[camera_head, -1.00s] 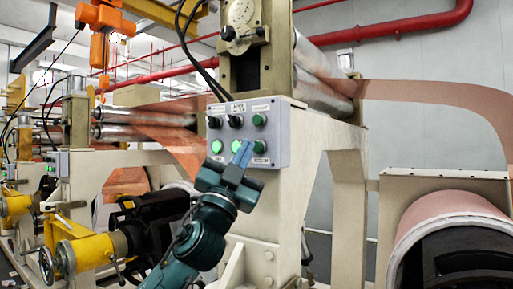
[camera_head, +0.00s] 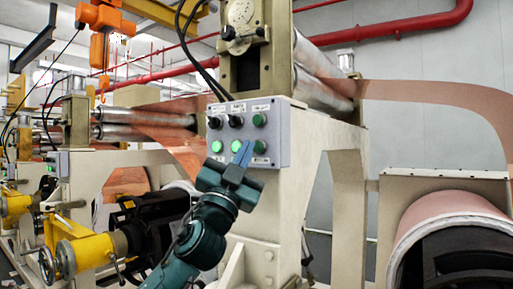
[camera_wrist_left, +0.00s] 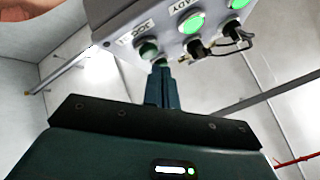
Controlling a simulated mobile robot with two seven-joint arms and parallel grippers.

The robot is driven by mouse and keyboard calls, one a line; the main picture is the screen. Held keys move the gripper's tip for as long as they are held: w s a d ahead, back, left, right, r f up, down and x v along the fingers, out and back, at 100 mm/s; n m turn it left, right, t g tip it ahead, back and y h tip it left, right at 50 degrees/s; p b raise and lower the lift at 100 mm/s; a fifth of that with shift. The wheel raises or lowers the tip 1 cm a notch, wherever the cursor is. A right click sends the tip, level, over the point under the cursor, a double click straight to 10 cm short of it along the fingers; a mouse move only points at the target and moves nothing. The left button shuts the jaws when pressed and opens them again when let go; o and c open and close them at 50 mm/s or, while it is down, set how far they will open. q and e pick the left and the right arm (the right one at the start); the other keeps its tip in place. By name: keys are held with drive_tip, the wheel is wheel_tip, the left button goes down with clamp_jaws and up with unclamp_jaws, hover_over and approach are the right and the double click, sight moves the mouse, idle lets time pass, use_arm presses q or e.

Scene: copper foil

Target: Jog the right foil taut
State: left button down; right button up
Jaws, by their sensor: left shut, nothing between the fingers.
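The right foil (camera_head: 435,93) is a copper-coloured strip that leaves the steel rollers (camera_head: 322,75) and bows in a loose curve down the right side. A pink-copper roll (camera_head: 450,207) lies below it. A grey control panel (camera_head: 276,150) carries switches, lit green lamps (camera_head: 217,146) and dark green buttons (camera_head: 259,146). My left gripper (camera_head: 242,152) is shut and empty, its tips at the panel's lower row. In the left wrist view the tips (camera_wrist_left: 160,72) are close under a dark green button (camera_wrist_left: 148,50); contact is unclear. My right gripper is out of view.
The cream machine frame (camera_head: 270,205) stands behind my arm. Yellow handwheel parts (camera_head: 85,252) and a black reel stand at lower left. Black cables (camera_head: 205,75) hang above the panel. An orange hoist (camera_head: 103,45) hangs at upper left.

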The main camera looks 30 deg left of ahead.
use_arm(q)
drive_tip(key=shift+w, duration=0.35)
